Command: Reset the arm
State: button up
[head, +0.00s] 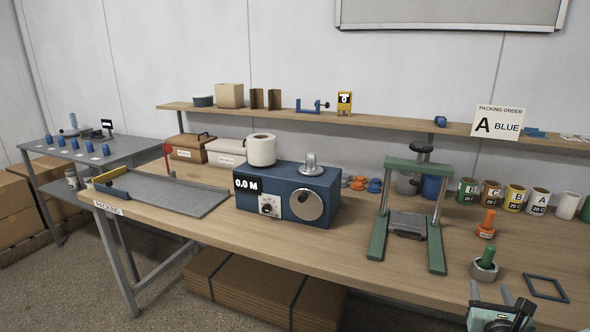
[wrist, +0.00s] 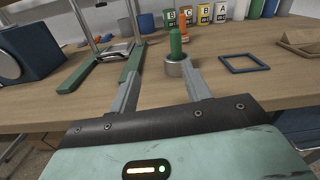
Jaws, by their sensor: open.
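My gripper (wrist: 160,95) is open, with its two grey fingers spread apart and nothing between them in the wrist view. In the head view my gripper (head: 492,293) shows at the lower right, by the front edge of the table. Beyond the fingers in the wrist view, a green-handled piece (wrist: 176,44) stands in a round grey metal cup (wrist: 178,66). The same green piece (head: 487,256) and cup (head: 483,271) show behind my gripper in the head view. The gripper appears apart from them.
The wooden table (head: 330,250) holds a green-framed press (head: 378,228), a blue machine (head: 290,190) reading 0.0 M, a dark square frame (head: 546,288), an orange-handled piece (head: 487,226) and several labelled cans (head: 515,198). A shelf (head: 390,121) runs behind. The front strip between machine and press is clear.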

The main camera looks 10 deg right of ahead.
jog(key=w+a+f+n+g+y, duration=0.1)
jog(key=w+a+n+y, duration=0.2)
jog(key=a+n+y, duration=0.45)
jog(key=w+a+n+y, duration=0.45)
jog(key=a+n, duration=0.35)
jog(key=n, duration=0.2)
jog(key=s+a+n+g+y, duration=0.2)
jog(key=s+a+n+g, duration=0.2)
jog(key=a+n+g, duration=0.55)
jog(key=s+a+r+n+g+h, duration=0.2)
jog(key=s+a+r+n, duration=0.4)
jog(key=s+r+n, duration=0.2)
jog(key=s+a+r+n+g+h, duration=0.2)
jog(key=s+a+r+n, duration=0.4)
jog(key=s+n, duration=0.7)
notch_tip(320, 180, up, 2)
jog(key=shift+s+r+n, duration=0.1)
jog(key=shift+s+n, duration=0.05)
jog(key=shift+n, duration=0.35)
jog(key=shift+g, duration=0.25)
